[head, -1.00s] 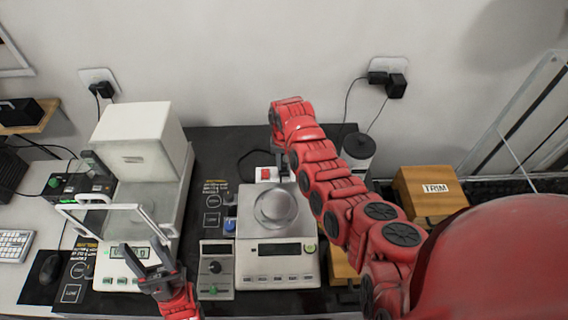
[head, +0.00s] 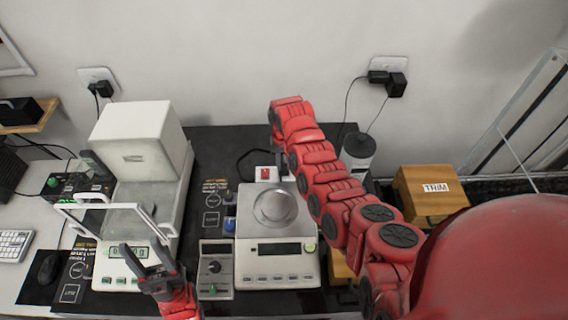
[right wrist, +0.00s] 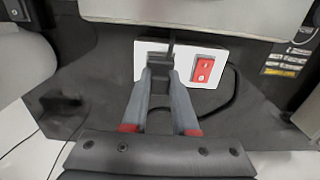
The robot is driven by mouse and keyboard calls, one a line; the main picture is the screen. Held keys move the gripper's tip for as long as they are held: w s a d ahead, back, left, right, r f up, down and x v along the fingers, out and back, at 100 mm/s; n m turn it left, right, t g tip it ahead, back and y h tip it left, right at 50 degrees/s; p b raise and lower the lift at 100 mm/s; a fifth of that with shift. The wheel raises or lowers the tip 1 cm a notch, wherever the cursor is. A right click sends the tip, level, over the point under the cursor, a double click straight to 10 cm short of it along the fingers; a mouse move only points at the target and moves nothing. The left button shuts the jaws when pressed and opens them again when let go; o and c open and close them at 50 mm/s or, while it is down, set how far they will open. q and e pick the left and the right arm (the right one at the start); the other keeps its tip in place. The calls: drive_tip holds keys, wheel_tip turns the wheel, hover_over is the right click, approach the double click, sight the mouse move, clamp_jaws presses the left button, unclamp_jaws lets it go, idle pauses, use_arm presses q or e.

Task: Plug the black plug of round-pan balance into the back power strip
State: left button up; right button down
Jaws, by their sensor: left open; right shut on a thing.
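The round-pan balance (head: 272,249), pale with a round metal pan, stands on the dark mat. Behind it lies the white power strip (head: 258,175) with a red switch; it also shows in the right wrist view (right wrist: 224,58). My right gripper (right wrist: 163,62) is shut on the black plug (right wrist: 171,43), at the strip beside the switch. The fingers hide much of the plug, and I cannot tell whether it is seated. In the head view my right arm mostly hides this gripper. My left gripper (head: 141,248) is open and empty in front of the left balance.
A large white balance (head: 139,147) with an open frame stands left. A small control box (head: 215,268) sits beside the round-pan balance. A dark canister (head: 358,152) and a wooden TRIM box (head: 430,193) are right of my right arm. A black cable loops behind the strip.

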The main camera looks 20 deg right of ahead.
drive_tip(key=shift+f+b, duration=0.7)
drive_tip(key=shift+f, duration=0.15)
drive_tip(key=c, duration=0.6)
unclamp_jaws()
drive_tip(key=shift+w+r, duration=0.15)
drive_tip(key=shift+r, duration=0.4)
wheel_tip(320, 180, up, 4)
drive_tip(key=shift+r+b, duration=0.1)
drive_tip(key=shift+b, duration=1.05)
wheel_tip(320, 180, up, 12)
drive_tip(key=p, duration=0.3)
drive_tip(key=shift+p, duration=0.4)
